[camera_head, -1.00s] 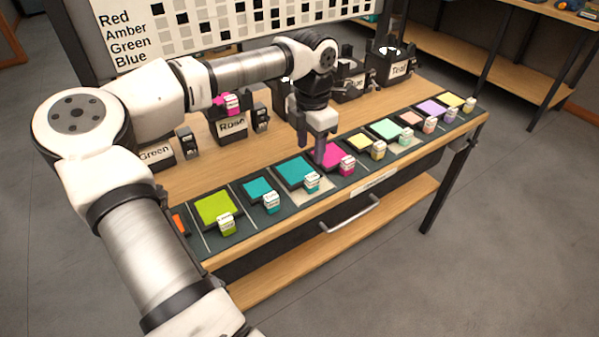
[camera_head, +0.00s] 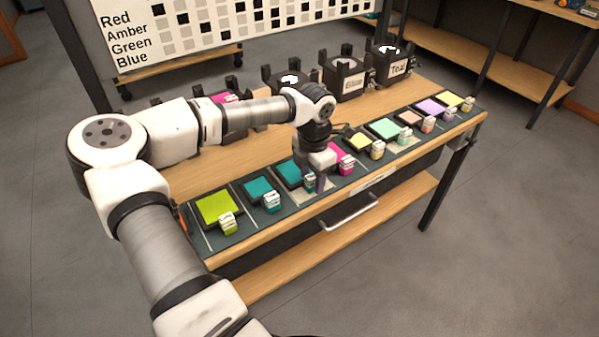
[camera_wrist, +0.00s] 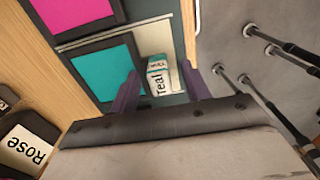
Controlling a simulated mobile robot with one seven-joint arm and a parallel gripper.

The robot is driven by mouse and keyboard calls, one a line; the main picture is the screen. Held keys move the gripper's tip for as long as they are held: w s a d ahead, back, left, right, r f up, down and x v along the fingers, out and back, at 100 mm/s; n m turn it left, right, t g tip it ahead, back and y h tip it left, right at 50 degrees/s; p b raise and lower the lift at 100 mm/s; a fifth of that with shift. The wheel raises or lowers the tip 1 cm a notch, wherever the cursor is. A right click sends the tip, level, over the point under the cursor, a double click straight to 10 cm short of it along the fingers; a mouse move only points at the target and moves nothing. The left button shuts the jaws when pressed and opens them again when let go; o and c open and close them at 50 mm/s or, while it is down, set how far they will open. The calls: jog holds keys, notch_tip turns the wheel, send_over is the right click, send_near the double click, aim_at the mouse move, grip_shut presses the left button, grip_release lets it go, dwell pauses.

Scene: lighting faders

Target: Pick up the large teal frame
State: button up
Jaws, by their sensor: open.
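The large teal frame (camera_head: 289,174) lies flat on the dark strip along the table's front, between a smaller teal frame (camera_head: 257,189) and a magenta frame (camera_head: 340,153). Its white and teal label tab (camera_head: 309,183) is partly hidden by my gripper (camera_head: 317,183) in the head view. In the wrist view the teal frame (camera_wrist: 104,72) is at the left, and its tab (camera_wrist: 158,80), marked "Teal", shows between the two purple fingers of my open gripper (camera_wrist: 160,70). Whether the fingers touch the tab cannot be told.
A lime frame (camera_head: 217,208) lies at the strip's left end; yellow, mint and other frames lie to the right. Holders marked Blue (camera_head: 346,78) and Teal (camera_head: 393,66) stand behind. A drawer handle (camera_head: 348,212) sticks out below the table's front edge.

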grip_shut()
jog(key=shift+r, duration=0.1)
notch_tip(320, 180, up, 22)
jog(key=shift+f, duration=0.2)
dwell(0.5)
jog(key=shift+w+d, duration=0.1)
